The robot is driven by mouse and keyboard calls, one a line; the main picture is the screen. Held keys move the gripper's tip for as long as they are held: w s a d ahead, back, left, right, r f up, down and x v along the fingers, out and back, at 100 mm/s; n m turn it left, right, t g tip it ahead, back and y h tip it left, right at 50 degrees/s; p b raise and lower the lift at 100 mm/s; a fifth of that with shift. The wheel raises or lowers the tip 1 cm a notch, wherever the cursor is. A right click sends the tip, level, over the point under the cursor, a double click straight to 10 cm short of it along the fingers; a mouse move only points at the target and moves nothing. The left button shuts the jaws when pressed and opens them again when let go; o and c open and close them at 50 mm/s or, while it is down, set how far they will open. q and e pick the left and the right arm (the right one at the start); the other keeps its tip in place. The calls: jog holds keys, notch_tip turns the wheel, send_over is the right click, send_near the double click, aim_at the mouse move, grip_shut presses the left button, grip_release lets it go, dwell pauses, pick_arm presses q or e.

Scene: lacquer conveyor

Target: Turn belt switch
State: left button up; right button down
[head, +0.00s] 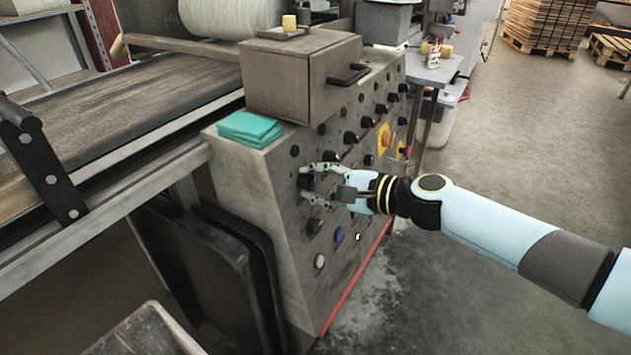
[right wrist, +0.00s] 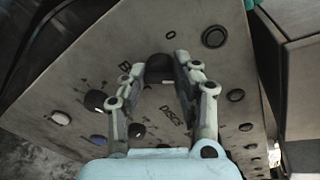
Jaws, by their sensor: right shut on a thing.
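The belt switch, a black rotary knob (right wrist: 159,66), sits on the sloped grey control panel (head: 281,215). In the right wrist view it is between my right gripper's fingertips (right wrist: 158,72), and I see its dark top with a small light mark. In the head view my right gripper (head: 307,184) reaches in from the right and is shut on this knob, which its fingers partly hide. My left gripper does not show.
Several other black knobs dot the panel, with a blue button (head: 339,234) and a white button (head: 320,261) below. A yellow plate with a red button (head: 407,151) is at the right. Teal cloths (head: 248,128) lie on top beside a grey box (head: 300,80).

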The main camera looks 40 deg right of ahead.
dwell(0.4)
jog(key=c, duration=1)
grip_release()
jog(key=shift+s+d, duration=0.1)
jog(key=v, duration=1.1)
jog(key=shift+s+d, duration=0.15)
jog(key=shift+s, duration=0.2)
